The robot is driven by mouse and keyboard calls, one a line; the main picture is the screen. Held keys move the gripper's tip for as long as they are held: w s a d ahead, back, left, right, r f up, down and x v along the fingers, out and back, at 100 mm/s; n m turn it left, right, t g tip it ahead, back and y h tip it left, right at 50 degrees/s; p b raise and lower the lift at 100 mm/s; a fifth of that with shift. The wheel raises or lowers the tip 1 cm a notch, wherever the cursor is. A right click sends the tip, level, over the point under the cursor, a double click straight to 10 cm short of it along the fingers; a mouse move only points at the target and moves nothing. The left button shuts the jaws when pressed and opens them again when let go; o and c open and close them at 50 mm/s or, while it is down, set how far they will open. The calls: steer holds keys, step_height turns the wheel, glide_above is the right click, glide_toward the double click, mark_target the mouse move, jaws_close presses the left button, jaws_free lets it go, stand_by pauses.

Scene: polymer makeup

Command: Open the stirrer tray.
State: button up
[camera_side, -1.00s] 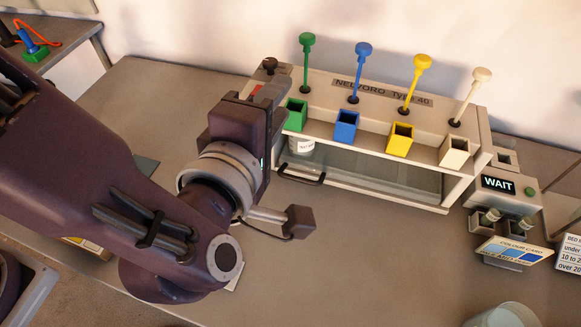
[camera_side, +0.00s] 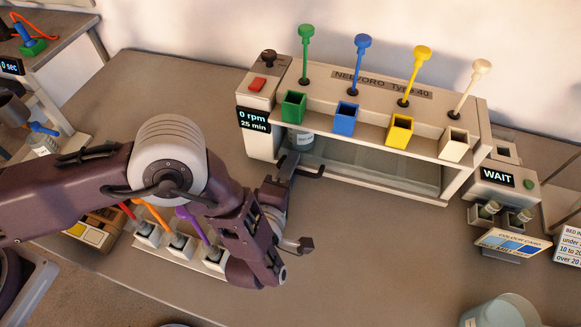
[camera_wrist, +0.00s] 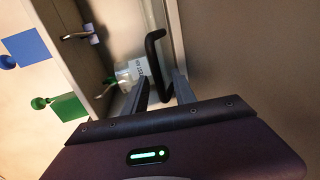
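The stirrer (camera_side: 385,85) is a long beige unit. The stirrer tray (camera_side: 395,180) lies low in its front bay, with a black bar handle (camera_side: 310,174) near the left end; whether the tray stands out at all I cannot tell. A labelled jar (camera_side: 302,139) stands at the bay's left end and also shows in the wrist view (camera_wrist: 138,70). My gripper (camera_side: 288,167) is low at the handle's left side. In the wrist view my gripper (camera_wrist: 160,84) has its fingers apart, with the handle (camera_wrist: 152,50) reaching between them. I see no clear contact.
Green (camera_side: 293,107), blue (camera_side: 346,115), yellow (camera_side: 400,130) and white (camera_side: 453,145) cups line the stirrer's front above the bay. Its panel (camera_side: 254,120) reads 0 rpm, 25 min. A WAIT device (camera_side: 498,180) stands at right. The table (camera_side: 380,250) before the bay is clear.

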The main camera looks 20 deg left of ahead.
steer(key=shift+w, duration=0.15)
jaws_close()
stand_by(1.4)
